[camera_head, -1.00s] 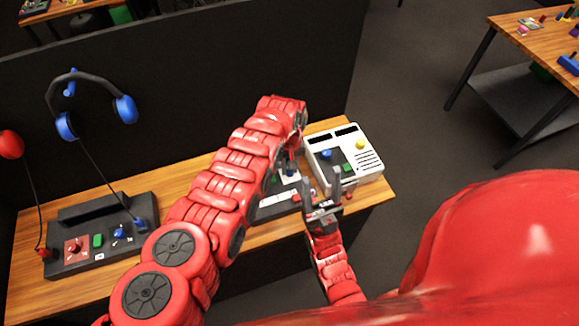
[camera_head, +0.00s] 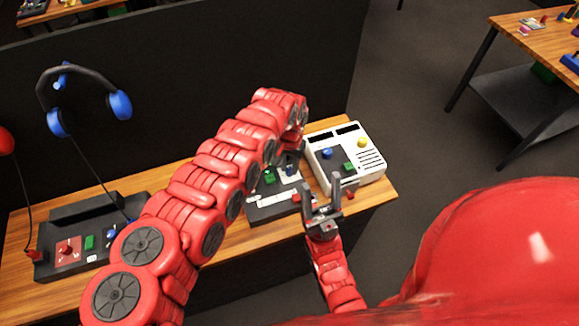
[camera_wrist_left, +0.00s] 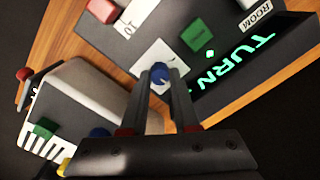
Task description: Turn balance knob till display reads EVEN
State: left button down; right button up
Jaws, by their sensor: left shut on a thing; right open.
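The blue balance knob (camera_wrist_left: 158,72) sits on a white plate (camera_wrist_left: 150,55) on a dark panel, seen in the left wrist view. My left gripper (camera_wrist_left: 158,84) is shut on this knob. The lit display (camera_wrist_left: 235,75) shows green letters reading TURN, upside down in this view; any further character is hidden by a finger. In the head view the dark panel (camera_head: 272,207) is partly behind my left arm, and my left gripper is mostly hidden there. My right gripper (camera_head: 321,196) is open and empty in front of the panel's right side.
A green button (camera_wrist_left: 197,36) and a ROOM label (camera_wrist_left: 255,17) are near the knob. A white device (camera_head: 350,185) with blue, green and yellow controls stands just right of the panel. Another dark panel (camera_head: 75,262) and blue headphones (camera_head: 119,105) are at the left.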

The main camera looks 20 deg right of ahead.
aim_at(289, 169)
dwell(0.3)
pick_arm(q)
jog(key=c, duration=0.7)
grip_release()
jog(key=shift+o, duration=0.2)
jog(key=shift+r, duration=0.1)
notch_tip(289, 169, up, 17)
jog(key=b, duration=0.4)
jog(key=shift+r, duration=0.1)
